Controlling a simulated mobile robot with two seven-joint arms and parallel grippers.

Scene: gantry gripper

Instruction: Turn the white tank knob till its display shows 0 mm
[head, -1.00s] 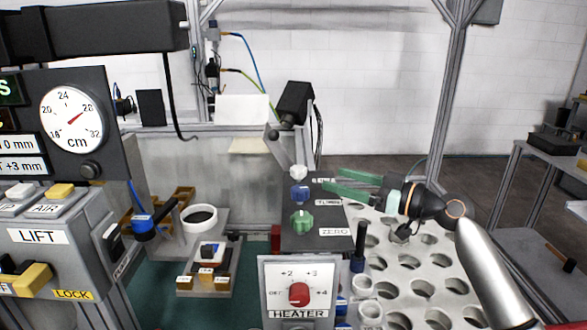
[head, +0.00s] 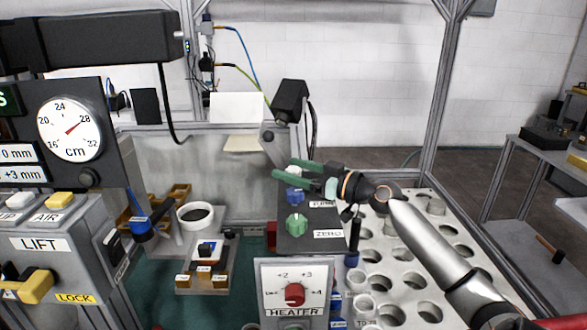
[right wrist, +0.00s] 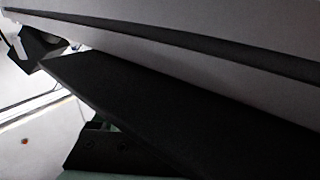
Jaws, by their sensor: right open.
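The white knob (head: 293,170) stands at the far end of a dark panel, above a blue knob (head: 294,195) and a green knob (head: 296,224). My right gripper (head: 282,168) is open, its two green fingers pointing left. In the head view one finger lies beyond the white knob and the other in front of it, partly hiding it; I cannot tell whether they touch it. At the left edge, one readout (head: 17,154) shows 0 mm and another (head: 20,174) shows +3 mm, their labels cut off.
A red heater knob (head: 294,294) sits on a white box in front. A rack with round holes (head: 425,312) lies under my right forearm. A dark angled device (head: 291,98) on a post stands behind the knobs. The lift console (head: 40,244) is at left.

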